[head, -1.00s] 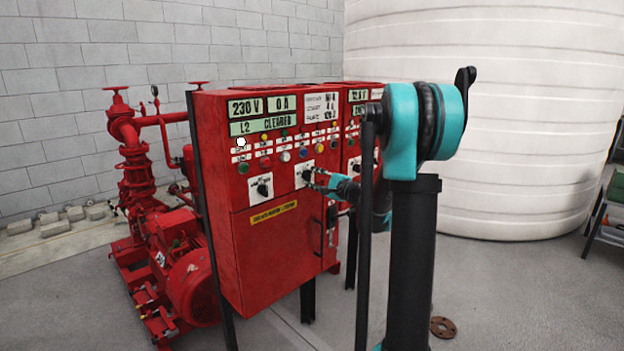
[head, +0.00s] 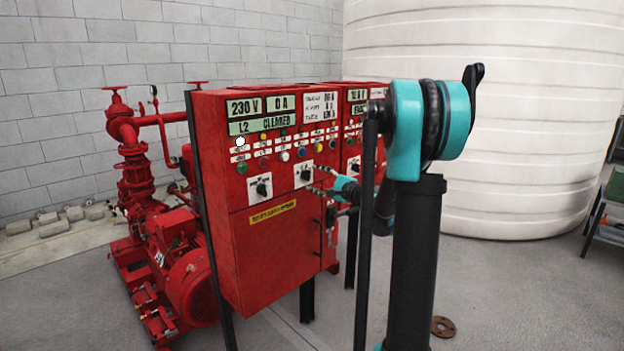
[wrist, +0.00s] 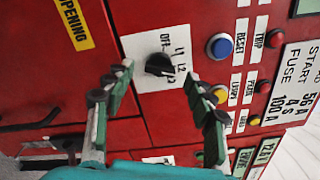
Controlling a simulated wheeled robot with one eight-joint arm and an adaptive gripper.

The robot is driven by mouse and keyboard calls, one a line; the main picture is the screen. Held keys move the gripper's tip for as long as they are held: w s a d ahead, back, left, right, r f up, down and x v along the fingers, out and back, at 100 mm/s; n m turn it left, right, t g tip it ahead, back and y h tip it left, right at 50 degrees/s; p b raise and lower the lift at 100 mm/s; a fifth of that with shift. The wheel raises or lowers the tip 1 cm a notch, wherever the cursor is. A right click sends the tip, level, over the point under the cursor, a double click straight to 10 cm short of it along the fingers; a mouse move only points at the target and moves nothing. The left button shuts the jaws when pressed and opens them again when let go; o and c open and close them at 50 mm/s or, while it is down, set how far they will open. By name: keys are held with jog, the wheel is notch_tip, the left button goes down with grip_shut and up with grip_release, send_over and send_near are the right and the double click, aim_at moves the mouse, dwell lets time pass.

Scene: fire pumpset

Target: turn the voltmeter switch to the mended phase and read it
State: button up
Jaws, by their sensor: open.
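The voltmeter switch (wrist: 159,65) is a black knob on a white plate marked OFF, L1, L2 and L3. Its narrow end seems to point toward L2, though the small picture leaves some doubt. It also shows on the red panel in the head view (head: 306,174). My gripper (wrist: 160,78) is open, with its two fingers apart on either side of the knob in the wrist view. The upper displays read 230 V (head: 245,107), 0 A, and L2 CLEARED (head: 262,123).
A second black knob (head: 262,187) sits left on the panel. Buttons and lamps run above, including a blue button (wrist: 220,46). Below is a cabinet door (head: 265,255) with a yellow label. A red pump (head: 185,270) stands left, a white tank (head: 510,120) behind.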

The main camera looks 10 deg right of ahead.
jog(key=v, duration=0.9)
jog(key=shift+s+d, duration=0.15)
jog(key=shift+s, duration=0.05)
jog(key=s+a+f+n+g+h, duration=0.3)
jog(key=s+a+f+n+g, duration=0.35)
jog(key=s+a+f, duration=0.5)
jog(key=s+d+f+n+g+h, duration=0.1)
jog(key=s+d+f+n+h, duration=0.1)
jog(key=s, duration=0.5)
jog(key=s+d+f+n+g+h, duration=0.1)
jog(key=s+d+f+n+h, duration=0.2)
jog(key=s+f, duration=0.3)
jog(key=s+d+f+n+g+h, duration=0.2)
jog(key=s+d+f+n, duration=0.1)
jog(key=s, duration=0.4)
jog(key=shift+s+d+f+n+h, duration=0.35)
jog(key=shift+f+n, duration=0.1)
jog(key=shift+f, duration=0.3)
jog(key=shift+w, duration=0.1)
